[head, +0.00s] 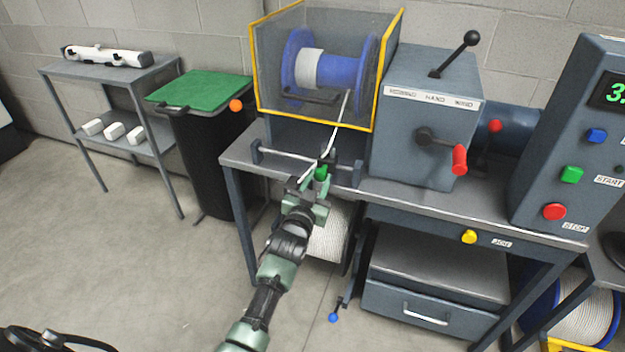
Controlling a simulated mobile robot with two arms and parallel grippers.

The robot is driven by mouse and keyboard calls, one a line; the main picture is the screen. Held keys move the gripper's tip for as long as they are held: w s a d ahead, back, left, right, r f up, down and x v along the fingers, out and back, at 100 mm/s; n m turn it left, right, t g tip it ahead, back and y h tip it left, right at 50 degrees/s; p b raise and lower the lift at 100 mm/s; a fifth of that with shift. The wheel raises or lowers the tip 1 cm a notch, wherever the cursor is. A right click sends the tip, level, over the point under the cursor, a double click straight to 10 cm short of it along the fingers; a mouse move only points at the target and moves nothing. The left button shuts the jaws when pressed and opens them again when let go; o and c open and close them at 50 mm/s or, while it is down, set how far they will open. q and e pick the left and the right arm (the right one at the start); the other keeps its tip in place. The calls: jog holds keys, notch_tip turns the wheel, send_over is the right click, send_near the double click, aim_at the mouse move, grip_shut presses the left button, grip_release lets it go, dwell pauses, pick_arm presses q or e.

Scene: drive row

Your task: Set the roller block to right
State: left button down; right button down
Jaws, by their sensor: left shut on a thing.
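The roller block (321,172) is a small green piece at a rod (288,159) that runs between two dark posts along the bench's front edge. It stands right of the rod's middle, nearer the right post (357,172) than the left post (256,152). My left gripper (317,183) reaches up from below and is shut on the block, hiding part of it. A white rope (337,128) runs from the blue spool (345,72) down past the block. My right gripper is not in view.
A yellow-edged clear guard (313,113) stands behind the rod. The winder housing (428,125) with a red-handled crank (459,160) stands to the right. A button panel (572,135) is farther right. A black bin with a green lid (200,90) stands left. The floor at left is open.

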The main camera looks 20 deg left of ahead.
pick_arm(q)
jog(key=shift+d+f, duration=0.15)
jog(key=shift+d, duration=0.05)
jog(key=c, duration=1.4)
grip_release()
jog(key=shift+c, duration=0.2)
jog(key=o, duration=0.4)
jog(key=shift+d, duration=0.15)
jog(key=shift+s, duration=0.4)
jog(key=s, duration=0.7)
jog(key=shift+d, duration=0.3)
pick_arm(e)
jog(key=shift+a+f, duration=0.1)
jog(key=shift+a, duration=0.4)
